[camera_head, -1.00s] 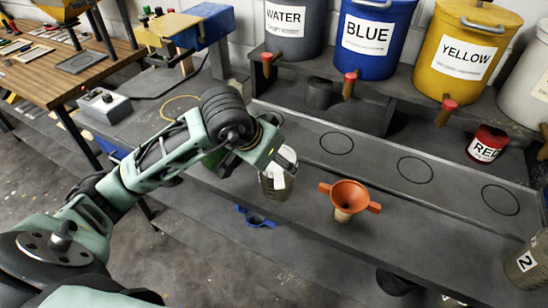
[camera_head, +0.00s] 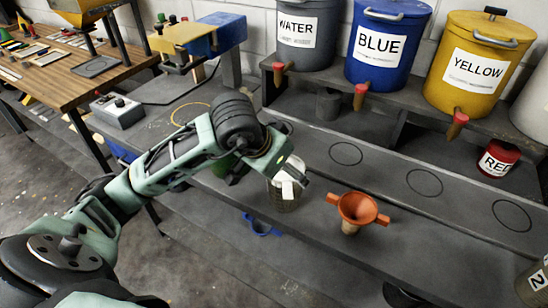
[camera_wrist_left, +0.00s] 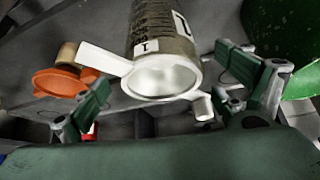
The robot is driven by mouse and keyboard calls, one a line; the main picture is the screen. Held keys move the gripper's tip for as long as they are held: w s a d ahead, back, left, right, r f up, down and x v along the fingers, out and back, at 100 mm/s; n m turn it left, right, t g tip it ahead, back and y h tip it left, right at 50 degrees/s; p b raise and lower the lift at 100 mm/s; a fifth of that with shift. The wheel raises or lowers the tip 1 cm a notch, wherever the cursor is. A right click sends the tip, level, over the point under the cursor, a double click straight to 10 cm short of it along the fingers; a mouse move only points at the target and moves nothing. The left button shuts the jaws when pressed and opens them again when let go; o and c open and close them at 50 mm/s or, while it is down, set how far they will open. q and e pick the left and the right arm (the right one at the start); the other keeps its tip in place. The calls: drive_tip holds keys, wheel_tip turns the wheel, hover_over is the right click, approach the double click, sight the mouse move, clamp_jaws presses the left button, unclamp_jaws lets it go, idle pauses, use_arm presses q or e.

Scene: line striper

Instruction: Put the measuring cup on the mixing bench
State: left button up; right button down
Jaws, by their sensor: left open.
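The measuring cup appears to be the greyish cylinder (camera_head: 283,196) with a white top and pale label, standing upright on the grey bench (camera_head: 325,225). In the left wrist view the cup (camera_wrist_left: 165,40) carries a "1" label, a pale mouth and white side tabs. My left gripper (camera_head: 280,165) is open at the cup's top. In the wrist view its green fingers (camera_wrist_left: 160,85) are apart, one on each side of the cup; whether they touch it I cannot tell. My arm partly hides the cup in the head view. My right gripper is out of view.
An orange funnel (camera_head: 358,209) stands just right of the cup. WATER (camera_head: 300,35), BLUE (camera_head: 378,45) and YELLOW (camera_head: 475,70) containers with taps line a raised shelf. A cup marked 2 (camera_head: 535,283) is at far right. A yellow ring (camera_head: 190,113) marks clear bench at left.

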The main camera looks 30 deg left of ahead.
use_arm(q)
drive_tip(key=b+v, duration=0.1)
drive_tip(key=v, duration=1)
drive_tip(key=shift+s+r, duration=0.15)
drive_tip(key=shift+s, duration=0.05)
